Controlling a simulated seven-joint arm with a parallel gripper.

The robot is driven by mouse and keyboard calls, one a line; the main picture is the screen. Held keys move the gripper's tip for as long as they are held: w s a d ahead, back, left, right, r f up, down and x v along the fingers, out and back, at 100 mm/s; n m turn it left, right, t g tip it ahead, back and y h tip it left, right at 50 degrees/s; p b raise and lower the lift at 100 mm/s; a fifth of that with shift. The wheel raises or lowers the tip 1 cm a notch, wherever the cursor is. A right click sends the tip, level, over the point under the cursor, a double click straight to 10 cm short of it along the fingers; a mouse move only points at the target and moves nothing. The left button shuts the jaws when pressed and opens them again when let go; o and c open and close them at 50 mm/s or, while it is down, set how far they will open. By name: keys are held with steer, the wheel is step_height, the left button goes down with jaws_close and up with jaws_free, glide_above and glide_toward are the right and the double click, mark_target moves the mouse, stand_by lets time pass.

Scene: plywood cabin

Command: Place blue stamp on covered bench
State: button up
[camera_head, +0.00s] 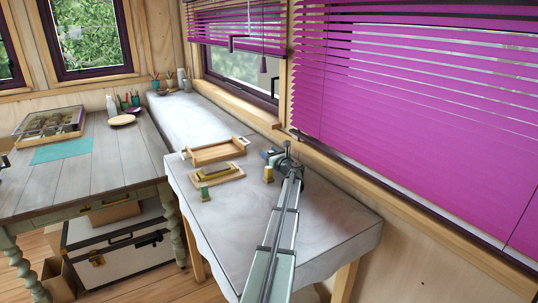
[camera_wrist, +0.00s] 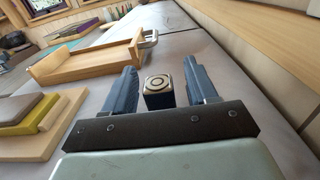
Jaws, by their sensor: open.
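A small dark blue block stamp (camera_wrist: 158,97) with a pale top marked by dark rings is upright between the two fingers of my gripper (camera_wrist: 160,84) in the wrist view. The fingers are open, with a visible gap on each side of it. In the head view my gripper (camera_head: 277,156) is low over the near grey covered bench surface (camera_head: 305,235), and the stamp cannot be told clearly from the fingers there. A pale covered surface (camera_head: 192,118) continues beyond it along the window.
A wooden tray (camera_head: 213,151) and a wooden board with a yellow-and-dark pad (camera_head: 216,173) lie left of my gripper. A green block (camera_head: 204,194) and a yellowish block (camera_head: 268,175) stand nearby. A wooden desk (camera_head: 90,155) is at left. The near right surface is clear.

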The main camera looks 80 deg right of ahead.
steer(key=v, duration=1.1)
steer(key=shift+s+a, duration=0.25)
